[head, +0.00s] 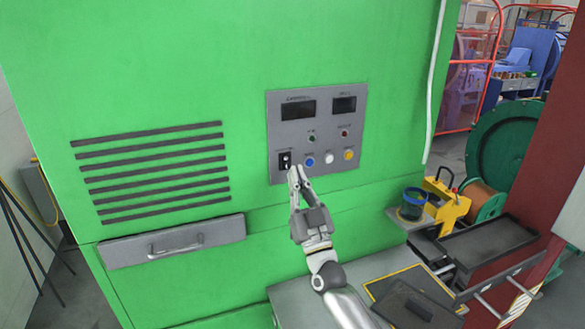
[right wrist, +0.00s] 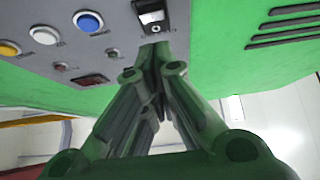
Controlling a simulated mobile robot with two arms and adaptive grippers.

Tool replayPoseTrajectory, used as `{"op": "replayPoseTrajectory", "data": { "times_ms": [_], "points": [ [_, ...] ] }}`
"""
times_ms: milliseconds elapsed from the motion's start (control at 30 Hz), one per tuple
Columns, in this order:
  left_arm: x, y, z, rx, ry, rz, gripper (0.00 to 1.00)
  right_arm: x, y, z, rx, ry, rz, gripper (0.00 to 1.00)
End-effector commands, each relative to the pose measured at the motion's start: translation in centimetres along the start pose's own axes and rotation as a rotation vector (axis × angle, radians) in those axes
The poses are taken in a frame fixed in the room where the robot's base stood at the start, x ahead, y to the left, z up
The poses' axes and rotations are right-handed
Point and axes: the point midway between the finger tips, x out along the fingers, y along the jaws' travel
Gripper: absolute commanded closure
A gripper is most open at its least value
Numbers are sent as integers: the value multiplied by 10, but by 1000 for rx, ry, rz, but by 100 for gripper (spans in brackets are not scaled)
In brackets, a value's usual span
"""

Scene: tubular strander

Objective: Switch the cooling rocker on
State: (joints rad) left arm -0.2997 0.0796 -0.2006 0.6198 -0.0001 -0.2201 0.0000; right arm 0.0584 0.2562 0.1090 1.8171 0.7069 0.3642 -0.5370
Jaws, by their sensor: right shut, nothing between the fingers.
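The cooling rocker (head: 285,160) is a small black switch with a white part, at the lower left of the grey control panel (head: 318,172) on the green cabinet. In the right wrist view the rocker (right wrist: 152,14) shows at the top middle, just beyond my fingertips. My right gripper (head: 294,171) is shut and empty, with its tips just below and right of the rocker in the head view. I cannot tell whether the tips touch it. The right gripper also shows in the right wrist view (right wrist: 155,55). My left gripper is not in view.
A blue button (head: 310,162), a white button (head: 329,158) and a yellow button (head: 348,155) sit right of the rocker. Dark displays are above. A drawer handle (head: 176,247) juts out at lower left. A grey ledge with black trays (head: 487,240) is at lower right.

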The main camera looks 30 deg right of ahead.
Motion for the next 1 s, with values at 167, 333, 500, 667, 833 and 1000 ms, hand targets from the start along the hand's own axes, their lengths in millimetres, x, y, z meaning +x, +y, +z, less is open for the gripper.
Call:
{"op": "replayPoseTrajectory", "data": {
  "times_ms": [167,333,500,667,833,1000],
  "points": [
    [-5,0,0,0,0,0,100,13,0,13,-1,0,-2,100],
    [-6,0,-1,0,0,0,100,18,0,19,0,0,0,100],
    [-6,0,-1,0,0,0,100,18,0,20,0,0,0,100],
    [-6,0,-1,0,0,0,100,18,0,20,0,0,0,100],
    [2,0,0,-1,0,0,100,17,0,24,0,11,0,100],
    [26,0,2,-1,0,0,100,17,0,32,0,55,1,100]
  ]
}}
